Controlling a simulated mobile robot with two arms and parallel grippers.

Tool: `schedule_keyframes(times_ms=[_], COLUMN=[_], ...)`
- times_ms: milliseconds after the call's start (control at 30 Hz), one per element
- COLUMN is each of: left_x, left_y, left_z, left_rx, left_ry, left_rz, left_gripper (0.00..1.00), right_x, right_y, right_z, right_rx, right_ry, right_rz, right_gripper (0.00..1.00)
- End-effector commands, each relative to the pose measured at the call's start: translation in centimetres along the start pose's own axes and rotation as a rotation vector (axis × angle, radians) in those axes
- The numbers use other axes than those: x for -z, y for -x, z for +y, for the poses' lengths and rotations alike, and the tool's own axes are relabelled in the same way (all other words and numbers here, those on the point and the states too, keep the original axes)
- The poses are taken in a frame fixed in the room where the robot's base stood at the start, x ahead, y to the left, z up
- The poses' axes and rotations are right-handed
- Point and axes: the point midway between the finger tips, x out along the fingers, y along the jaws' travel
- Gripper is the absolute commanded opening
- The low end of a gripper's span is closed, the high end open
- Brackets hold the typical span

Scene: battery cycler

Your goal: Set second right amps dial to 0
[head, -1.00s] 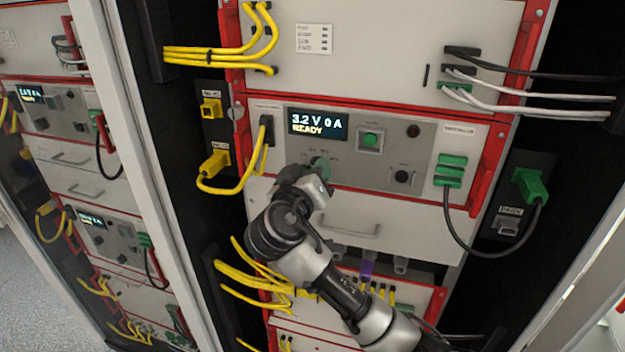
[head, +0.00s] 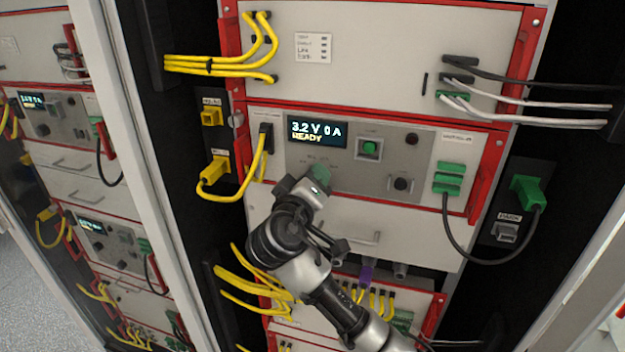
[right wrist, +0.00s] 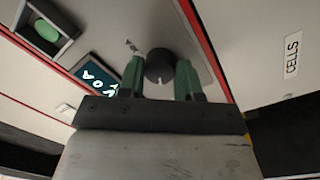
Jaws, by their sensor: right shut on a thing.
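The dial (right wrist: 160,66) is a round black knob with a pale notch on the panel face. It shows between the two green fingers of my right gripper (right wrist: 159,75), which is shut on it. In the head view the right gripper (head: 319,178) is at the lower left of the cycler panel (head: 345,170) and hides the dial. The display (head: 317,131) above it reads 3.2 V 0 A READY. My left gripper is not in view.
Right of the gripper are a green button (head: 369,148), a dark red light (head: 412,139) and a black knob (head: 402,184). A yellow cable (head: 257,160) hangs to the left. A drawer handle (head: 350,237) is below. A second rack (head: 80,190) stands at far left.

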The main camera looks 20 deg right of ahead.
Motion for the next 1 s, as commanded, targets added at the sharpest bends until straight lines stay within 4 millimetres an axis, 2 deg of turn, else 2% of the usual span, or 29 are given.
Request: schedule_keyframes(times_ms=[100, 133, 300, 567, 667, 767, 1000], left_x=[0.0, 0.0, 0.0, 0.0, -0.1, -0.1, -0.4], left_y=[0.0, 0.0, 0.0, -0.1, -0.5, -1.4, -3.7], left_z=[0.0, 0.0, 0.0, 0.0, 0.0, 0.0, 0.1], left_rx=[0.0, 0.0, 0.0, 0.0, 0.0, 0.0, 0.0], left_ry=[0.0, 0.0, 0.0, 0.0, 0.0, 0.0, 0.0], left_rz=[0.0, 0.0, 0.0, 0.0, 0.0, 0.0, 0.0], left_gripper=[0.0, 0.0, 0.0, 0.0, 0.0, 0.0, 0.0], right_x=[0.0, 0.0, 0.0, 0.0, -0.1, -0.2, -0.2], right_y=[0.0, 0.0, 0.0, 0.1, 0.8, 2.3, 7.2], right_z=[0.0, 0.0, 0.0, -0.1, -0.2, -0.4, -0.5], right_rx=[0.0, 0.0, 0.0, 0.0, 0.001, 0.003, 0.003], right_ry=[0.002, 0.002, 0.001, 0.0, -0.001, -0.004, -0.005], right_rz=[0.0, 0.0, 0.0, 0.0, 0.002, 0.002, 0.002], right_gripper=[0.11, 0.36, 0.6, 0.6, 0.6, 0.6, 0.6])
